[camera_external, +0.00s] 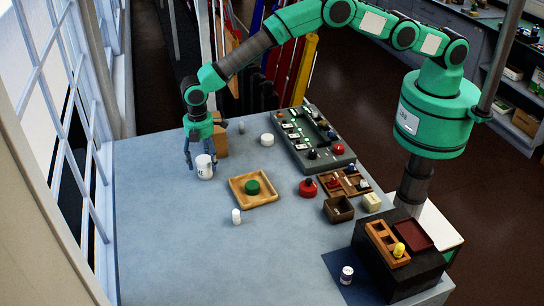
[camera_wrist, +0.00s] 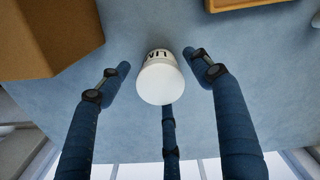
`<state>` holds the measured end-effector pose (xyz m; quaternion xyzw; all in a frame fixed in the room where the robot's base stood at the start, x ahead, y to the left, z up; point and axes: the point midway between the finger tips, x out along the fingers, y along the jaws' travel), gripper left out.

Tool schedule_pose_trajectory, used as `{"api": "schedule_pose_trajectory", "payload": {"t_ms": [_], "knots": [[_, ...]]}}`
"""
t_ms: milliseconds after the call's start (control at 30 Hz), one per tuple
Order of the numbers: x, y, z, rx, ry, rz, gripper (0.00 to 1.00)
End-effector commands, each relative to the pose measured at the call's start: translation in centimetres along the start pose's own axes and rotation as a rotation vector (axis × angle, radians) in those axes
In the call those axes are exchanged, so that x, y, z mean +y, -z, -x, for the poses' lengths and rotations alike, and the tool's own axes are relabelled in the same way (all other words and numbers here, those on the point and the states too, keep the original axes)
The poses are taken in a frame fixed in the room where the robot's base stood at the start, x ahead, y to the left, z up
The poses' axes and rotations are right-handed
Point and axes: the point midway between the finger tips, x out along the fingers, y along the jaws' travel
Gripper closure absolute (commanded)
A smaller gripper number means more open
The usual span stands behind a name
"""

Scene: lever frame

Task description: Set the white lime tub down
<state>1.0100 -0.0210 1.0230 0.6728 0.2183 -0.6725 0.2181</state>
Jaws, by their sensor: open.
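The white lime tub (camera_external: 205,168) stands upright on the blue-grey table near its left far side, by the look of it resting on the surface. In the wrist view the tub (camera_wrist: 160,82) shows its white lid and part of a dark-lettered label. My gripper (camera_external: 201,156) is low over the tub, its fingers open. In the wrist view my gripper (camera_wrist: 160,72) has its blue fingers spread around the tub, with visible gaps at the left and right fingers. The lower finger passes close behind the lid; contact there cannot be told.
A cardboard box (camera_external: 220,142) stands just behind the tub. A wooden tray (camera_external: 263,201) with a green cylinder (camera_external: 252,187) lies to the right, and a small white bottle (camera_external: 236,216) in front. A white jar (camera_external: 267,139) and a switch panel (camera_external: 312,140) are further back. The left front table is clear.

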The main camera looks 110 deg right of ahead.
Motion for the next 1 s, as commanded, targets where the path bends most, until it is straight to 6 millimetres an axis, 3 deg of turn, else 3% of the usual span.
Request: {"api": "schedule_pose_trajectory", "payload": {"t_ms": [233, 467, 1000], "knots": [[0.0, 0.0, 0.4, 0.0, 0.0, 0.0, 0.36], [0.0, 0.1, 2.2, 0.001, -0.001, 0.0, 0.36], [0.0, 0.1, 10.5, 0.001, -0.001, 0.0, 0.36]]}}
